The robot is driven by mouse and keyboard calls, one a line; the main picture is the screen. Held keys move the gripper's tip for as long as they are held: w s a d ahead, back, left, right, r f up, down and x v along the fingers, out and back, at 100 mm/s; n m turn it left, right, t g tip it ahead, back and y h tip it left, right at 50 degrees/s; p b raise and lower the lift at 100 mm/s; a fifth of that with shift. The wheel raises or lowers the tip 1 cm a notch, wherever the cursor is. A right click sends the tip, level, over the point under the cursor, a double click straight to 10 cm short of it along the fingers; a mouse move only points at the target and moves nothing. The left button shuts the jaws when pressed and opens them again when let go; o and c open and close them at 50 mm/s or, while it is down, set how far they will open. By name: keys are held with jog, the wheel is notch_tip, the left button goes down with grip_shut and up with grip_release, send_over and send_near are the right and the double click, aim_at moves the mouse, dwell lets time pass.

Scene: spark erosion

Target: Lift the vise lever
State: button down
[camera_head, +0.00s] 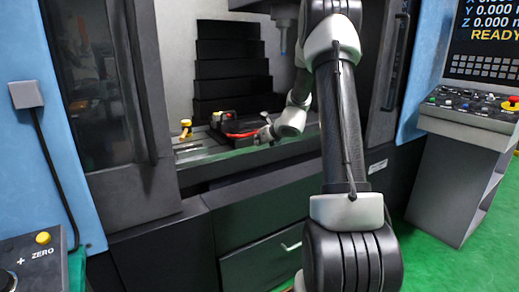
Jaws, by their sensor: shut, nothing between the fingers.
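The vise (216,122) sits on the machine table inside the open machine, a small dark block with red parts. A thin red bar that looks like its lever (238,135) lies low and nearly level along its right side, pointing right. My gripper (264,130) reaches in from the right, just beyond the lever's right end. It is small in view and looks shut and empty. I cannot tell whether it touches the lever.
A yellow-topped fitting (186,127) stands on the machine table (190,150) left of the vise. Stepped black covers (230,70) rise behind. A spindle nozzle (283,38) hangs above. Dark doors (105,90) frame the opening. A control console (470,115) stands right.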

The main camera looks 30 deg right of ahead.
jog(key=shift+w+r, duration=0.2)
jog(key=shift+r, duration=0.65)
jog(key=shift+w+r, duration=0.25)
jog(key=shift+r, duration=0.55)
jog(key=shift+w+r, duration=0.2)
jog(key=shift+r, duration=0.65)
